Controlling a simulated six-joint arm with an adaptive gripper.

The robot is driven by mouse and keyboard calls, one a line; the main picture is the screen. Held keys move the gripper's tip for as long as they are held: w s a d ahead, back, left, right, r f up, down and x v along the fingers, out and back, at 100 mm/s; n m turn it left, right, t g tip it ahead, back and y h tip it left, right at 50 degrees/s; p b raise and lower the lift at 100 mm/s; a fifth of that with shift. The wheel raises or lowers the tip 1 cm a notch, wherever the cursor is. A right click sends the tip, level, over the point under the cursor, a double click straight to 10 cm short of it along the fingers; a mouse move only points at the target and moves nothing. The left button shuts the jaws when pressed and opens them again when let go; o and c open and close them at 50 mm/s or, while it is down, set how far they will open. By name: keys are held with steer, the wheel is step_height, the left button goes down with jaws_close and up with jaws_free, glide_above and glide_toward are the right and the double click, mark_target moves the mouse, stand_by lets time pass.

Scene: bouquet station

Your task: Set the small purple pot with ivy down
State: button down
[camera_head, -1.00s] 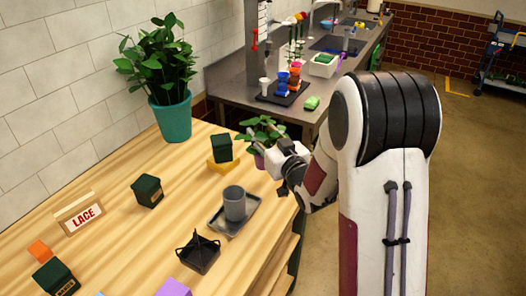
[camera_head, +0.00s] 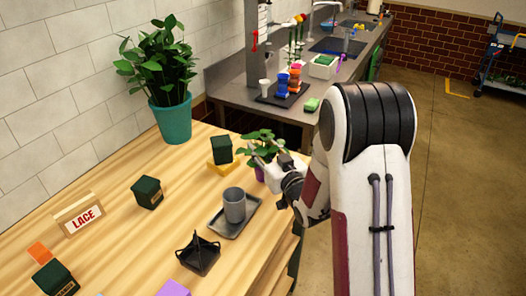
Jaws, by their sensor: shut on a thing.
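The small purple pot (camera_head: 260,173) with green ivy (camera_head: 264,145) is at the right edge of the wooden table, and only a sliver of the pot shows. My gripper (camera_head: 268,161) is shut on it, and its white and dark body hides most of the pot. I cannot tell whether the pot's base touches the tabletop.
A grey cup (camera_head: 234,205) stands on a grey tray (camera_head: 250,209) in front of the gripper. A dark green block (camera_head: 221,149) sits on a yellow piece (camera_head: 222,168) to the left. A black holder (camera_head: 198,254) is nearer. Bare wood (camera_head: 185,185) lies left of the tray.

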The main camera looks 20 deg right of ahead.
steer(key=shift+f, duration=0.75)
steer(key=c, duration=1.4)
jaws_free()
steer(key=shift+f, duration=0.1)
steer(key=shift+s+d+r, duration=0.1)
steer(key=shift+s+d, duration=0.1)
steer(key=shift+s, duration=1.05)
steer(key=shift+s+d+r, duration=0.15)
steer(key=shift+s+d, duration=0.05)
steer(key=shift+s, duration=1.05)
steer(key=shift+s+d+r, duration=0.1)
steer(key=shift+s+d, duration=0.1)
steer(key=shift+s, duration=1.05)
steer(key=shift+r, duration=0.2)
